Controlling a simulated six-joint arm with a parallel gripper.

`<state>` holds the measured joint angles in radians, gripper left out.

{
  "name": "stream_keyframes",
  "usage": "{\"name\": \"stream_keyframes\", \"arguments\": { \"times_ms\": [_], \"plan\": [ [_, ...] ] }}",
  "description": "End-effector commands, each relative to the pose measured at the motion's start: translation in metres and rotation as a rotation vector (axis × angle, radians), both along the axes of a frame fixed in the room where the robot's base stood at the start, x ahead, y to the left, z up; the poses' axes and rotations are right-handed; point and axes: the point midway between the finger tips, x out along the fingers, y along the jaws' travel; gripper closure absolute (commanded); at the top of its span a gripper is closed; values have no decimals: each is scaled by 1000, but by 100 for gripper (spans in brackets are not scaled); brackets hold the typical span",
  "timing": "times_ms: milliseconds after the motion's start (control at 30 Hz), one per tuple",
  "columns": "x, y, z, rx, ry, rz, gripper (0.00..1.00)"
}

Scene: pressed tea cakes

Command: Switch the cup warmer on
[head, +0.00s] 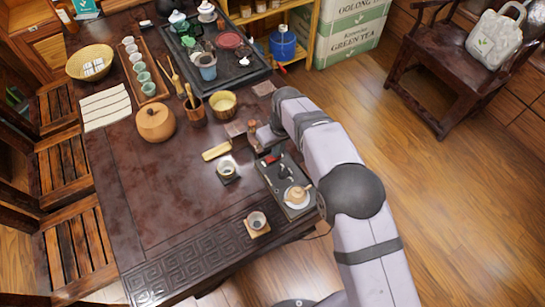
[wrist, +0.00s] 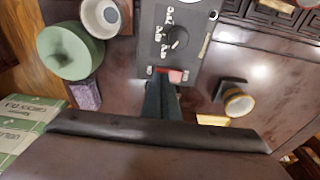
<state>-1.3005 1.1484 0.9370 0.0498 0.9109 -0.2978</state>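The cup warmer (head: 273,178) is a dark, flat slab near the right edge of the table, with a small teapot (head: 296,196) on its near end. A red switch (head: 270,159) sits at its far end. In the wrist view the warmer's dark top (wrist: 150,25) is at the upper middle, with the red switch (wrist: 176,76) on its near edge. My gripper (wrist: 162,82) has its dark fingers together, with no object visible between them. The tips are close beside the switch in the picture; contact cannot be told. Which way the switch is tipped is unclear.
A cup on a dark coaster (head: 228,171) and a small wooden piece (head: 216,151) lie left of the warmer. Another cup (head: 257,220) stands nearer the front. A green bowl (wrist: 70,50) and a pale cup (wrist: 101,16) are at the left in the wrist view.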

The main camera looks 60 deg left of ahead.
Motion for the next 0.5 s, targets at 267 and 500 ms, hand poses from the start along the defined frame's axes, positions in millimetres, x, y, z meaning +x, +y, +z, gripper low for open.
{"name": "stream_keyframes", "arguments": {
  "times_ms": [267,500],
  "plan": [
    [-1,0,-3,-1,1,0,100],
    [-1,0,7,-1,1,0,100]
  ]
}}
